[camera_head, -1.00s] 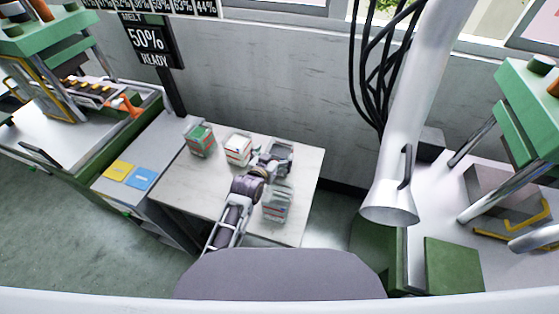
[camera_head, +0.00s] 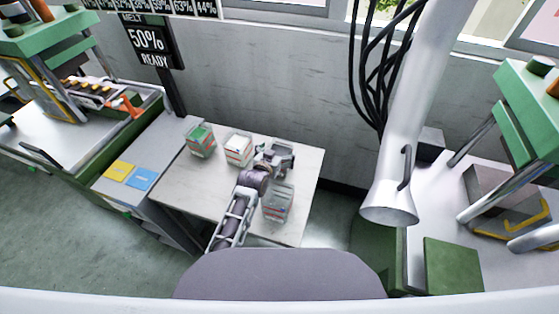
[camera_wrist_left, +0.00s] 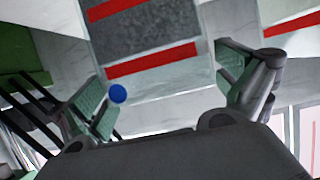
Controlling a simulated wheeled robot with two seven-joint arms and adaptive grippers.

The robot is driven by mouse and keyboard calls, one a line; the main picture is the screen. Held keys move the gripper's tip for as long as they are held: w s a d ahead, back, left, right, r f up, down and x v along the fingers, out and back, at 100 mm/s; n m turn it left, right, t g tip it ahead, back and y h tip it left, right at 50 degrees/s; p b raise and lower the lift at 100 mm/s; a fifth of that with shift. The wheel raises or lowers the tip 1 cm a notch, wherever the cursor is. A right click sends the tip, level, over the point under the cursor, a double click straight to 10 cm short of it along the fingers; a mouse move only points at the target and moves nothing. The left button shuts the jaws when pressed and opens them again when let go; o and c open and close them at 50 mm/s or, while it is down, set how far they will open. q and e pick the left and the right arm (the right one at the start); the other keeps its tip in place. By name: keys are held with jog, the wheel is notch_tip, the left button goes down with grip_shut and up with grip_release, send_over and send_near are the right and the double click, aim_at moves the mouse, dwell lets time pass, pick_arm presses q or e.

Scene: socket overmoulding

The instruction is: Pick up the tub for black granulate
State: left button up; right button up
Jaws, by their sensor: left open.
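My left gripper (camera_head: 276,157) is over the back right of the small table. In the left wrist view its fingers (camera_wrist_left: 165,85) are open and apart. A clear tub with red bands and a dark grey panel (camera_wrist_left: 150,38) shows between and beyond the fingertips. It looks like the tub for black granulate; I cannot tell whether either finger touches it. In the head view the gripper largely hides this spot. A blue dot (camera_wrist_left: 118,93) shows near the left finger.
On the table (camera_head: 190,190) stand a tub with green contents (camera_head: 201,140), a white tub with red bands (camera_head: 238,149) and a greyish tub (camera_head: 277,203) beside my forearm. Yellow (camera_head: 118,171) and blue (camera_head: 141,178) squares lie on the left bench. A wide duct hangs right.

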aim_at(282, 147)
pick_arm(q)
jog(key=shift+x, duration=0.95)
jog(key=shift+f, duration=0.1)
pick_arm(e)
jog(key=shift+a, duration=0.95)
jog(key=shift+d, duration=0.15)
